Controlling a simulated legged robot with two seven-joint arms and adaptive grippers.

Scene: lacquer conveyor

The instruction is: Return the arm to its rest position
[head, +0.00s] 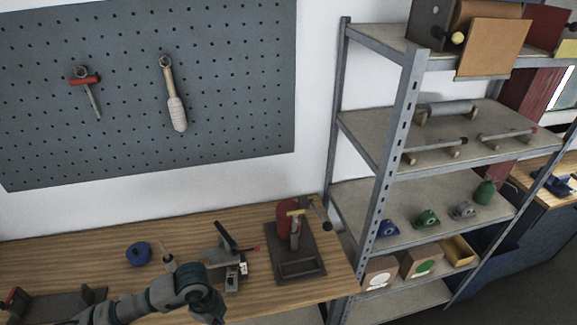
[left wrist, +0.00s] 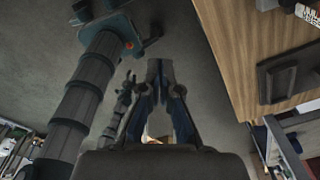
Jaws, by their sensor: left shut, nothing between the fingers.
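My left gripper (left wrist: 160,68) shows in the left wrist view, its two dark fingers together at the tips with nothing between them. It hangs over the grey floor, apart from the wooden bench edge at the right of that view. In the head view a bent grey-green arm link of mine crosses the front of the wooden bench (head: 60,262) at the bottom; no gripper shows there. My right gripper is not seen in either view.
On the bench are a blue roll (head: 138,253), a small clamp-like device (head: 228,265) and a dark-based press (head: 297,262). A metal shelf rack (head: 385,150) stands at the right, and a pegboard (head: 225,60) with two tools hangs behind.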

